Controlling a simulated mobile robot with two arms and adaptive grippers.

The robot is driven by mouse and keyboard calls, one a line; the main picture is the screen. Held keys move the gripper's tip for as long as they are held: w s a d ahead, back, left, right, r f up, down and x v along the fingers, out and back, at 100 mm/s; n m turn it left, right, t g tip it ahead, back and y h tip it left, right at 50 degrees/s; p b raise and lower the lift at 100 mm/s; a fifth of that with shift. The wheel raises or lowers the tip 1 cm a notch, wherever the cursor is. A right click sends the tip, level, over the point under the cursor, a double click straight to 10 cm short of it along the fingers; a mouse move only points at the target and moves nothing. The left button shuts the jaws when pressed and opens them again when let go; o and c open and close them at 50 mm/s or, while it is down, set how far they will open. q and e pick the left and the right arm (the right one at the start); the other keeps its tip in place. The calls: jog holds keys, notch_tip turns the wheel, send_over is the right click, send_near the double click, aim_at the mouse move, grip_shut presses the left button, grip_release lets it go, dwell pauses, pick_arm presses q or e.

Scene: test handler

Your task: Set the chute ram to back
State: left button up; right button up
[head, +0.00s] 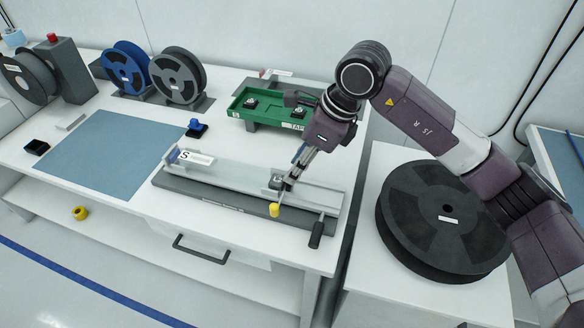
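A long grey chute (225,187) lies along the front of the white workbench, with a label marked S at its left end. A small dark block (276,182) with a pale top, perhaps the ram, sits in the channel near the right end. A yellow knob (274,210) stands at the chute's front edge below it. A black handle (317,235) projects at the right end. My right gripper (290,182) points down beside the block, its fingers close together. Contact and finger gap are too small to tell. My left gripper is not in view.
A green tray (270,121) with small parts stands behind the chute. A blue mat (100,152), a blue-topped stamp-like item (196,127) and reels (180,75) are to the left. A large black reel (445,219) lies on the right table under my arm.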

jog(key=shift+x, duration=1.5)
jog(key=shift+r, duration=0.1)
grip_shut()
